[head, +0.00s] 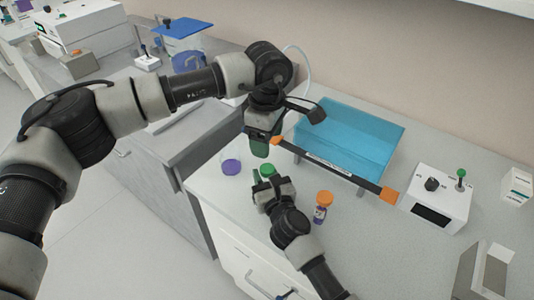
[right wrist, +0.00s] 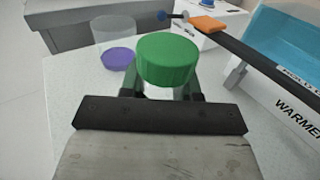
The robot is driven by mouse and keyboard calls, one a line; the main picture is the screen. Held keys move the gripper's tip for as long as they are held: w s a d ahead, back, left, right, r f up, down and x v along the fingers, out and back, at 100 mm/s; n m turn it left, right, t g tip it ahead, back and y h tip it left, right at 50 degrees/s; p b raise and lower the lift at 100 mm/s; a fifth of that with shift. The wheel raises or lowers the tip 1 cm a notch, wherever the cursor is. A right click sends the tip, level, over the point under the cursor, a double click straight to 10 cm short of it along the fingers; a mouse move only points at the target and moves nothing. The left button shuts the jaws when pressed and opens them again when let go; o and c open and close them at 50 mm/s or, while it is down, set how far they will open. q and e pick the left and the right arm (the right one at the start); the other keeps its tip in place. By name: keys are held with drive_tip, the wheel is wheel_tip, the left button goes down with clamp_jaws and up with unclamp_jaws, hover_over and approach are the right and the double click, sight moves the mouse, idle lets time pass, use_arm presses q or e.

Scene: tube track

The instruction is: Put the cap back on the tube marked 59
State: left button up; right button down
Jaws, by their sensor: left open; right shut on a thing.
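A green cap (head: 267,170) sits at the top of my right gripper (head: 270,184); it shows large in the right wrist view (right wrist: 167,58). My right gripper (right wrist: 160,88) is shut around a pale, clear body just below this cap, which looks like a tube. The cap looks level; whether it is seated or loose I cannot tell. My left gripper (head: 259,147) is open just above and behind the green cap, its fingers pointing down. A tube with an orange cap (head: 323,199) stands right of my right gripper. I cannot read 59 on any tube.
A clear vessel with a purple base (head: 231,165) stands left of the grippers. A blue warmer box (head: 350,135) with a dark, orange-ended front bar (head: 330,168) is behind. A white control box (head: 438,195) stands right, a grey holder (head: 483,272) at front right. Counter between is mostly clear.

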use_arm(q)
drive_tip(key=shift+r, duration=1.65)
use_arm(e)
drive_tip(key=c, duration=0.7)
unclamp_jaws()
drive_tip(key=shift+s, duration=0.15)
use_arm(q)
drive_tip(key=shift+r, duration=0.1)
use_arm(e)
drive_tip(key=v, duration=1)
drive_tip(key=shift+s+d, duration=0.2)
drive_tip(key=shift+s, duration=0.05)
use_arm(q)
drive_tip(key=shift+s, duration=0.1)
